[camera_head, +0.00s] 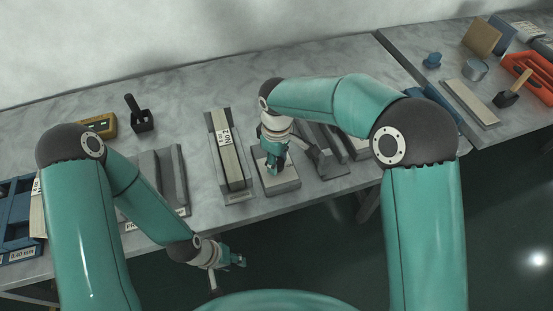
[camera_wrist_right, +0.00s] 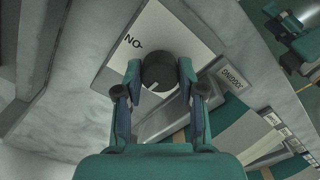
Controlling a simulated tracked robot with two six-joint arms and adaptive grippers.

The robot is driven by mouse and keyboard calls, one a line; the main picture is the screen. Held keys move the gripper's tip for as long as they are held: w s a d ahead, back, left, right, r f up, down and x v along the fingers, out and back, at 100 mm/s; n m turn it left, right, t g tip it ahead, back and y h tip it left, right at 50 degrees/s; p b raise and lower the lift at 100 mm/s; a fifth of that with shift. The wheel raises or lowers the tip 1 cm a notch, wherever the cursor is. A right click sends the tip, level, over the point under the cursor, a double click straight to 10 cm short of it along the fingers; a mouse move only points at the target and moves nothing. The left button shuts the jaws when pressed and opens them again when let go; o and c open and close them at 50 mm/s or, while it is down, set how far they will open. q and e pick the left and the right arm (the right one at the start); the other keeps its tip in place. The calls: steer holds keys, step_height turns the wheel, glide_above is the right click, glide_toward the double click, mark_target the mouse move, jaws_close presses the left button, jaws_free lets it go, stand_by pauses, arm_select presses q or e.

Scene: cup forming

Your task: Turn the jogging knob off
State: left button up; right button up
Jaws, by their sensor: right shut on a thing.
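The jogging knob (camera_wrist_right: 159,71) is a round black knob with a light pointer line, on a white panel (camera_wrist_right: 185,25) marked ON, which appears inverted in the right wrist view. My right gripper (camera_wrist_right: 158,88) has its two fingers on either side of the knob and is shut on it. In the head view my right gripper (camera_head: 276,171) points down onto a small grey box (camera_head: 287,185), and hides the knob there. My left gripper (camera_head: 240,262) hangs empty in front of the table edge; its finger opening is too small to judge.
A JOGGING label (camera_wrist_right: 235,79) lies beside the panel. A long block with a label (camera_head: 229,155) stands left of the box, and dark grey blocks (camera_head: 325,152) stand close on its right. A yellow device (camera_head: 103,124) and a black block with a handle (camera_head: 141,119) are further left.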

steer(key=shift+r+n, duration=0.1)
steer(key=shift+n, duration=0.3)
steer(key=o, duration=1.1)
steer(key=shift+o, duration=0.2)
step_height(320, 180, up, 12)
stand_by(0.4)
